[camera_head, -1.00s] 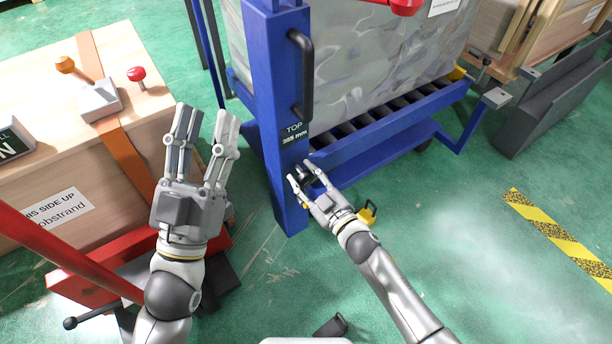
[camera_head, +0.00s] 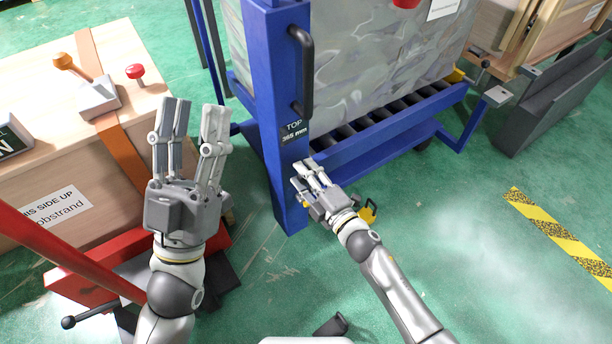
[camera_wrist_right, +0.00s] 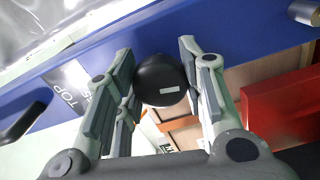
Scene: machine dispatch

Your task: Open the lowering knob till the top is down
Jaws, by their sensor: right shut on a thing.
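The blue lift post (camera_head: 272,110) stands upright at the centre of the head view, with a dark label (camera_head: 294,130) reading TOP and a millimetre figure. In the right wrist view the black round lowering knob (camera_wrist_right: 161,80) sits on the blue post between my right fingers. My right gripper (camera_head: 305,172), also in the wrist view (camera_wrist_right: 160,85), is shut on this knob, low on the post. In the head view the fingers largely hide the knob. My left gripper (camera_head: 193,104) is empty, fingers apart, left of the post.
A wrapped load (camera_head: 370,60) stands behind the post above a blue roller top (camera_head: 400,106). A wooden crate (camera_head: 100,185) with an orange strap and a red lift arm (camera_head: 70,255) is at left. Green floor (camera_head: 470,270) is free at right.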

